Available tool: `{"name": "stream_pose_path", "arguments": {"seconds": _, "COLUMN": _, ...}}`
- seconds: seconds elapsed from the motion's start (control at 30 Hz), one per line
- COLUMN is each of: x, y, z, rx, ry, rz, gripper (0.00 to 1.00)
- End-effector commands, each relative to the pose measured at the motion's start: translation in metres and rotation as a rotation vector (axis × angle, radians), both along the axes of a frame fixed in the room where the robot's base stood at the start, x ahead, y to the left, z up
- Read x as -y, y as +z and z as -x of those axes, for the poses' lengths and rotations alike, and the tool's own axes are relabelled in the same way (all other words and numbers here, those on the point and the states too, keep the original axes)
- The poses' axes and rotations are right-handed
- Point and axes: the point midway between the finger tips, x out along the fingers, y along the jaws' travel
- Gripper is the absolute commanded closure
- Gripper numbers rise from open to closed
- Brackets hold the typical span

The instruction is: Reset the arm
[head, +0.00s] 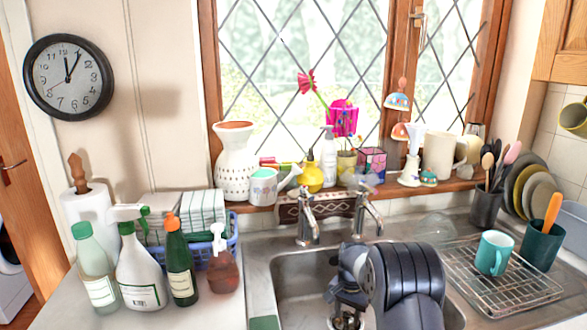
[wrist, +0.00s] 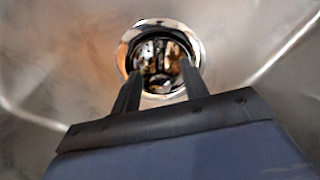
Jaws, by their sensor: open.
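My arm reaches down into the steel sink (head: 292,285) in the head view, its dark links bent over the basin. My gripper (wrist: 160,78) shows in the wrist view with its two dark fingers spread apart and nothing between them. The fingers point toward the round metal drain (wrist: 122,58) in the sink floor. I cannot tell how far the fingertips are from the drain. In the head view my arm hides part of the basin.
Taps (head: 306,222) stand behind the basin. A wire rack (head: 520,292) with a teal mug (head: 494,253) lies right of my arm. Several bottles, including a white spray bottle (head: 140,270), crowd the left counter. The windowsill holds a white vase (head: 235,165) and other items.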

Motion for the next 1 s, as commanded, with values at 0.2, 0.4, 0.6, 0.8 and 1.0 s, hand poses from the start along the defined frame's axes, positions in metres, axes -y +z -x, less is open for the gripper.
{"name": "stream_pose_path", "arguments": {"seconds": 0.2, "x": 0.0, "y": 0.05, "z": -0.001, "rx": 0.006, "ry": 0.0, "rz": 0.0, "gripper": 0.58}}
{"name": "stream_pose_path", "arguments": {"seconds": 0.4, "x": 0.0, "y": 0.09, "z": -0.001, "rx": 0.006, "ry": 0.0, "rz": 0.0, "gripper": 0.58}}
{"name": "stream_pose_path", "arguments": {"seconds": 0.6, "x": 0.0, "y": 0.112, "z": 0.0, "rx": -0.004, "ry": 0.0, "rz": 0.0, "gripper": 0.58}}
{"name": "stream_pose_path", "arguments": {"seconds": 0.8, "x": 0.0, "y": 0.07, "z": 0.0, "rx": -0.004, "ry": 0.0, "rz": 0.0, "gripper": 0.58}}
{"name": "stream_pose_path", "arguments": {"seconds": 1.0, "x": 0.0, "y": 0.03, "z": 0.001, "rx": -0.003, "ry": 0.0, "rz": 0.001, "gripper": 0.58}}
